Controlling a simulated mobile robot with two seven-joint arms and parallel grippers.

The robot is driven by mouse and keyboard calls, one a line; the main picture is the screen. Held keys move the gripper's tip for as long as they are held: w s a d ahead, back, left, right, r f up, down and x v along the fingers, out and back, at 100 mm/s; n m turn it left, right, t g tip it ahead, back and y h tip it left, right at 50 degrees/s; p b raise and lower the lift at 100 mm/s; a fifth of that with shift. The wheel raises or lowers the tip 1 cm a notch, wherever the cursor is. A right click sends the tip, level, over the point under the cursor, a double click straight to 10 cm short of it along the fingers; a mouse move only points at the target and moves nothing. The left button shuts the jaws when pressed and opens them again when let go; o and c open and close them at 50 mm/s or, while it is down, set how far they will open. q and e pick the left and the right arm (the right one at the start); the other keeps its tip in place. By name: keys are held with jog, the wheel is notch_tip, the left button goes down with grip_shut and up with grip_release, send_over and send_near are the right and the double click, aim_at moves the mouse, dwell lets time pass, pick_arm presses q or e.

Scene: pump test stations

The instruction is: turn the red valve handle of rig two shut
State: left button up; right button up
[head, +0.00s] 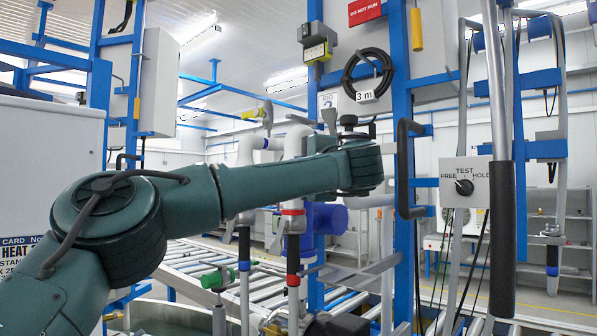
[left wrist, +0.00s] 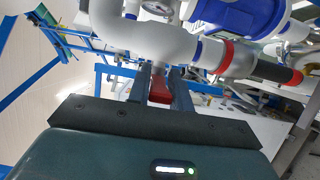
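The red valve handle (left wrist: 160,88) shows in the left wrist view as a short red bar below a white pipe elbow (left wrist: 160,40). My left gripper (left wrist: 163,84) has one dark finger on each side of it. The fingers are close together and the red bar fills the gap, so they look shut on it. In the head view my left arm (head: 280,180) reaches across the pipework, and its far end hides the handle. My right gripper is in neither view.
A blue pump body (head: 326,217) sits behind my left arm, and it also shows in the left wrist view (left wrist: 240,15). Right of the arm are a blue post (head: 403,120), a TEST switch box (head: 466,182) and a near upright pole with a black sleeve (head: 502,240).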

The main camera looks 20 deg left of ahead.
pick_arm(q)
jog(key=o, duration=0.5)
jog(key=shift+c, duration=0.2)
jog(key=shift+s+d, duration=0.15)
jog(key=shift+d, duration=0.05)
jog(key=b+v, duration=0.2)
jog(key=v, duration=1)
jog(key=shift+s+d, duration=0.25)
jog(key=shift+s, duration=0.1)
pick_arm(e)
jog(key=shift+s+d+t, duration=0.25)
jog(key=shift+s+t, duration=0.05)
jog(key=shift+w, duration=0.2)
